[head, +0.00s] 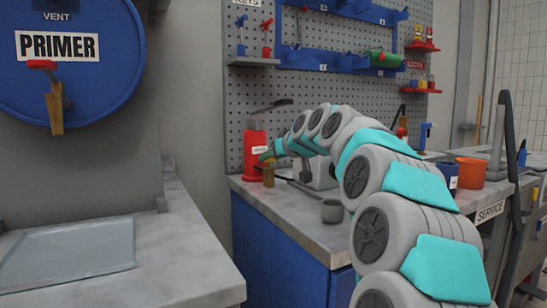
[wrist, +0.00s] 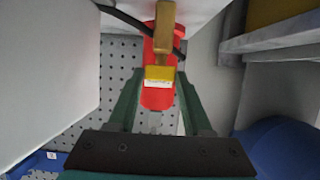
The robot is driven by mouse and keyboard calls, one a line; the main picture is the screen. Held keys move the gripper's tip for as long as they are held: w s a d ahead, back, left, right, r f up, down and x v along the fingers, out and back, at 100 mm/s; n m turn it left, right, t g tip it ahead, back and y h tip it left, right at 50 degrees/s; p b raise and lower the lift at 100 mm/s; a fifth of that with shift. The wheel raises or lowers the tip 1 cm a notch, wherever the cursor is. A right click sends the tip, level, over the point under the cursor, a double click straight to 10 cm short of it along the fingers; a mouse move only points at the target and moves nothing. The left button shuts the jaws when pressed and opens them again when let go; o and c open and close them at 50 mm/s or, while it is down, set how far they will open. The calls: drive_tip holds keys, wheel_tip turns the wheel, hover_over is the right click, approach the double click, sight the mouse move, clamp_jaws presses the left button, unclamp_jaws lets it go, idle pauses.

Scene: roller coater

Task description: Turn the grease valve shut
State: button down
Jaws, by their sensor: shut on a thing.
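The red grease dispenser (head: 252,155) stands upright on the left end of the grey bench, with a white label and a dark lever on top. It also shows in the wrist view (wrist: 160,100) as a red body between my fingers. A brass spout (head: 268,178) hangs at its front; brass also shows in the wrist view (wrist: 165,18). The grease valve's yellow handle (wrist: 160,72) lies between my green fingertips, with a small unreadable white label below. My gripper (wrist: 160,80) is shut on this handle. In the head view my gripper (head: 270,152) is small and partly hides the valve.
A grey cup (head: 332,211) stands on the bench near its front edge. An orange pot (head: 470,173) stands further right. A pegboard (head: 340,100) with blue racks rises behind. At left, a blue primer drum (head: 70,80) with a brass tap stands above a grey counter (head: 190,250).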

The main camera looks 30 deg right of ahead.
drive_tip(key=shift+c, duration=1.6)
unclamp_jaws()
drive_tip(key=shift+s, duration=0.1)
drive_tip(key=b+v, duration=0.1)
drive_tip(key=v, duration=0.6)
drive_tip(key=shift+s, duration=0.3)
drive_tip(key=shift+r, duration=0.1)
